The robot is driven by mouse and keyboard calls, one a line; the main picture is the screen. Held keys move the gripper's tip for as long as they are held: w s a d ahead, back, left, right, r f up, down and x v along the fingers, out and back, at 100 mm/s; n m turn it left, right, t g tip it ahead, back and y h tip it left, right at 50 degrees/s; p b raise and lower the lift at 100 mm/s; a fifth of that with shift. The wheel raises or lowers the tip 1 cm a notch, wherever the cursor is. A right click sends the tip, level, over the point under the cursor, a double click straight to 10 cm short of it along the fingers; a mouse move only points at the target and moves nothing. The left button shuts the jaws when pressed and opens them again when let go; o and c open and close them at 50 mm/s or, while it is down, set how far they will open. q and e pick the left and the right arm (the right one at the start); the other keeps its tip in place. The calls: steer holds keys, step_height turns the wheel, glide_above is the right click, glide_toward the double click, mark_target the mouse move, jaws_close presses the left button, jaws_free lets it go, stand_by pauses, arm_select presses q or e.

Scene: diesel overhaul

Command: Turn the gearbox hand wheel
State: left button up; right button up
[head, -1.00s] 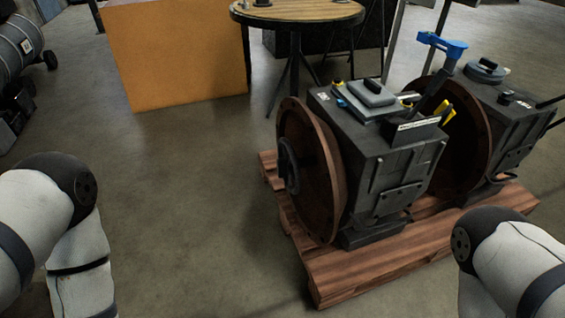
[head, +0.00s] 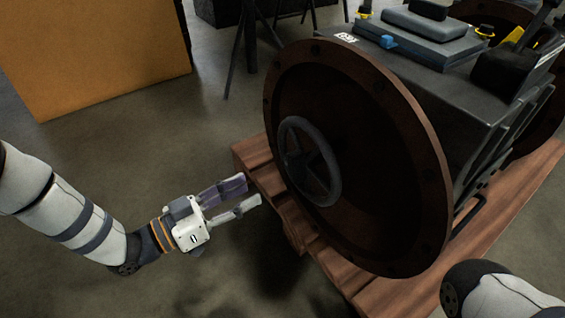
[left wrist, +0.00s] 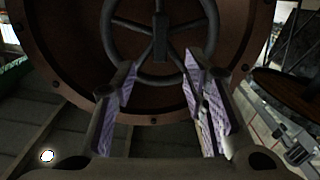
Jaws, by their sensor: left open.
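The gearbox hand wheel (head: 310,161) is a dark grey spoked ring on the front of a round brown flange (head: 390,190). The flange is on the near end of the dark grey gearbox (head: 450,100). My left gripper (head: 252,194) is open and empty, left of the hand wheel and a little lower, apart from it. In the left wrist view the hand wheel (left wrist: 115,42) shows at the top, beyond the open fingers (left wrist: 165,85), with its upper rim cut off. My right gripper is not in view; only part of my right arm shows at the lower right.
The gearbox stands on a reddish wooden pallet (head: 510,205), whose edge (head: 256,160) lies just beyond my left fingers. An orange panel (head: 95,55) stands at the back left. Dark stand legs (head: 250,50) are behind. The floor at the left is clear.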

mark_target(290, 168)
arm_select(q)
steer(key=b+x, duration=0.2)
steer(key=x, duration=0.4)
steer(key=b+x, duration=0.1)
steer(key=x, duration=0.5)
steer(key=shift+a+r+b, duration=0.1)
steer(key=shift+r+b, duration=0.1)
steer(key=shift+b, duration=0.15)
steer(key=shift+w, duration=0.2)
steer(key=shift+r, duration=0.1)
jaws_close()
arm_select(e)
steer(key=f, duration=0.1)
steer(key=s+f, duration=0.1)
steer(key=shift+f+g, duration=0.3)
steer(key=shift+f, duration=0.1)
